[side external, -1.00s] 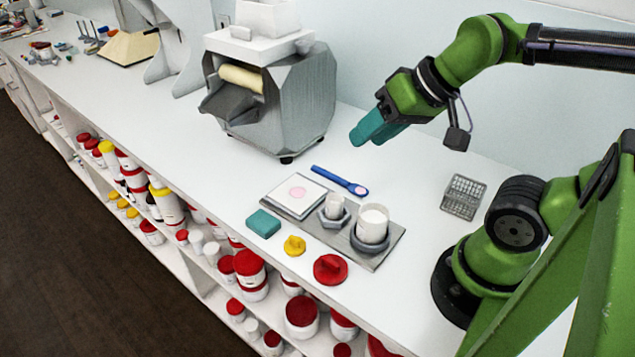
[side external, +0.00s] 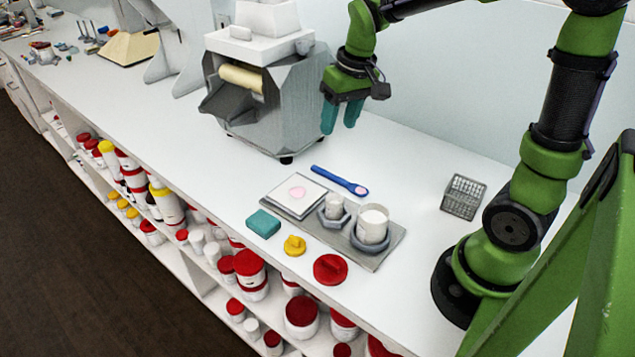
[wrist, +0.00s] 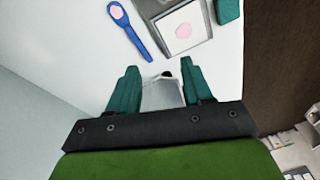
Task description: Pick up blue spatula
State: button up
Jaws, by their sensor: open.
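The blue spatula (side external: 340,181) lies flat on the white counter, just behind the grey tray. Its rounded end, with a pinkish patch in the wrist view, points right in the side view. In the wrist view the spatula (wrist: 129,29) lies ahead of the fingers, a little left of centre. My gripper (side external: 342,118) has teal fingers pointing down, above the counter and behind the spatula, near the mill. In the wrist view my gripper (wrist: 158,80) is open, with nothing held between its fingers.
The grey mill (side external: 270,105) stands left of my gripper. The tray (side external: 383,255) holds a white plate (side external: 295,196) and two white jars. A teal block (side external: 263,223), yellow lid (side external: 294,245) and red lid (side external: 330,269) lie in front. A wire basket (side external: 463,196) stands right.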

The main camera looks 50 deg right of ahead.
jog(key=w+d+f+n+g, duration=0.1)
jog(key=w+d+f+g, duration=0.1)
jog(key=w+d+f, duration=0.15)
jog(key=n, duration=0.2)
send_over(330, 174)
jog(key=shift+h, duration=0.3)
notch_tip(330, 174, down, 9)
jog(key=shift+s+a+f, duration=0.15)
jog(key=shift+f, duration=0.05)
jog(key=shift+w+d+f, duration=0.1)
jog(key=shift+f, duration=1.4)
jog(key=shift+w+d+f, duration=0.1)
jog(key=shift+f, duration=1.4)
jog(key=shift+c, duration=0.2)
grip_shut()
